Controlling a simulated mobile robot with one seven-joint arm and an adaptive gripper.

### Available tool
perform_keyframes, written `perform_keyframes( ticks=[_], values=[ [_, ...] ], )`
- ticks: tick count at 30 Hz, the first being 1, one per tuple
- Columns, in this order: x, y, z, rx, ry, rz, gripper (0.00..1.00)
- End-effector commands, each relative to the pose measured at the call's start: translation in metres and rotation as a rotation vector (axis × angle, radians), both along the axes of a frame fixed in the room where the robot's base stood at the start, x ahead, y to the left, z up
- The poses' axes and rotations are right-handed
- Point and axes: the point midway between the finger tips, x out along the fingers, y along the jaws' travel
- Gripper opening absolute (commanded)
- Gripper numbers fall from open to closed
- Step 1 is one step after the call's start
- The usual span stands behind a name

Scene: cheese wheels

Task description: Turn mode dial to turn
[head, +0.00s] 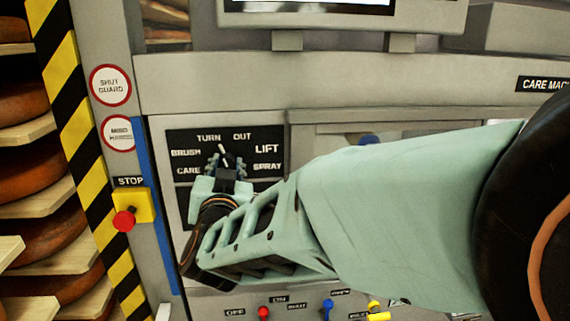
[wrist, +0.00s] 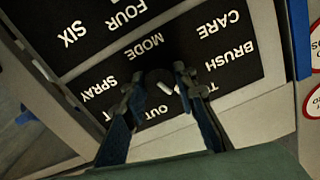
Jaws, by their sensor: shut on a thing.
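The mode dial (head: 224,162) is a dark knob with a white pointer mark, on a black panel labelled brush, turn, out, lift, care and spray. In the head view the pointer leans up and slightly left, between the words turn and out. My gripper (head: 225,168) is shut on the dial, one finger on each side. The wrist view shows the dial (wrist: 158,80) upside down between the fingertips of my gripper (wrist: 159,86). There a finger hides most of the word turn, and the white mark points down and right.
A yellow stop box with a red button (head: 124,220) stands left of the panel. Red, blue and yellow knobs (head: 328,308) sit along the bottom. A screen (head: 340,8) is above. Cheese wheels (head: 30,165) lie on shelves at the left. My arm covers the right side.

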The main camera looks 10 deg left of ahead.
Motion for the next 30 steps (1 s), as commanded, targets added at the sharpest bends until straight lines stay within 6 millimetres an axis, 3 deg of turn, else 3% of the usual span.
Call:
perform_keyframes(
  ticks=[17, 18, 22, 30],
  values=[
    [0.0005, 0.0000, 0.0030, -0.037, -0.015, 0.000, 0.02],
    [0.0005, 0.0001, 0.0030, -0.037, -0.015, 0.000, 0.27],
    [0.0004, 0.0000, 0.0025, -0.037, -0.014, -0.001, 0.41],
    [0.0002, 0.0001, 0.0011, -0.037, -0.011, 0.000, 0.43]
  ],
)
